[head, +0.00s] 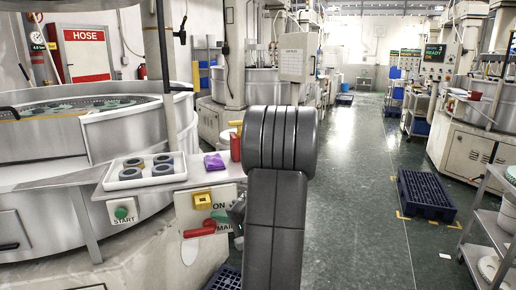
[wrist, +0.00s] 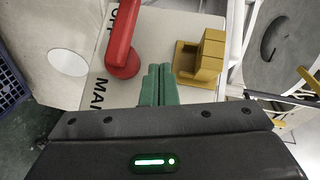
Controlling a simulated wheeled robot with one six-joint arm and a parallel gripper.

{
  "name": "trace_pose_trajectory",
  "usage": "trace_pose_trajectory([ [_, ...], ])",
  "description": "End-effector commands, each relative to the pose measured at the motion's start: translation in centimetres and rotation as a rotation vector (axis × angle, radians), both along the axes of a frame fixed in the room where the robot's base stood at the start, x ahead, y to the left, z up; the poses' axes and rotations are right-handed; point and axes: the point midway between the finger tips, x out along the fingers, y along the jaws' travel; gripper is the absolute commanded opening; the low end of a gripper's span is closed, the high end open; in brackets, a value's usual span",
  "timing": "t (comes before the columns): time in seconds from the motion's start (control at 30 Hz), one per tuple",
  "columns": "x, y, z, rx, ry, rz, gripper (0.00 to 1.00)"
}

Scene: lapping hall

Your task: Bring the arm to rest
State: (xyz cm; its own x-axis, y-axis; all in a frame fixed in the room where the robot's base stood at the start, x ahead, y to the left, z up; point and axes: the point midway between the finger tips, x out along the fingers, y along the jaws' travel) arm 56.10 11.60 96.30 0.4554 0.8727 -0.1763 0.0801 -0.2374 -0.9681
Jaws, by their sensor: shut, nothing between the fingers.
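My arm rises dark grey in the middle of the head view and hides part of the machine front behind it. My gripper (wrist: 158,85) shows its two green fingers pressed together in the wrist view, with nothing between them. In the head view its green fingertips (head: 220,216) are small, partly covered by the arm, in front of the machine's switch panel. A red switch handle (wrist: 122,50) lies to the left of the fingers in the wrist view, and a yellow block-like fitting (wrist: 200,58) to the right. I cannot tell whether the fingers touch the panel.
In the head view, the red handle (head: 200,230) and yellow fitting (head: 202,200) sit near a green START button (head: 121,212). A white tray (head: 112,181) with several dark rings and a purple cloth (head: 214,162) lie above.

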Motion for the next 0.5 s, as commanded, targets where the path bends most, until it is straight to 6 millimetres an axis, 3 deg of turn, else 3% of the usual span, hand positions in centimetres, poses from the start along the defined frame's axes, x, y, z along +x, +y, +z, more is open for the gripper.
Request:
trace_pose_trajectory([
  [0.5,0.23,-0.73,-0.70,0.200,0.068,0.000,0.00],
])
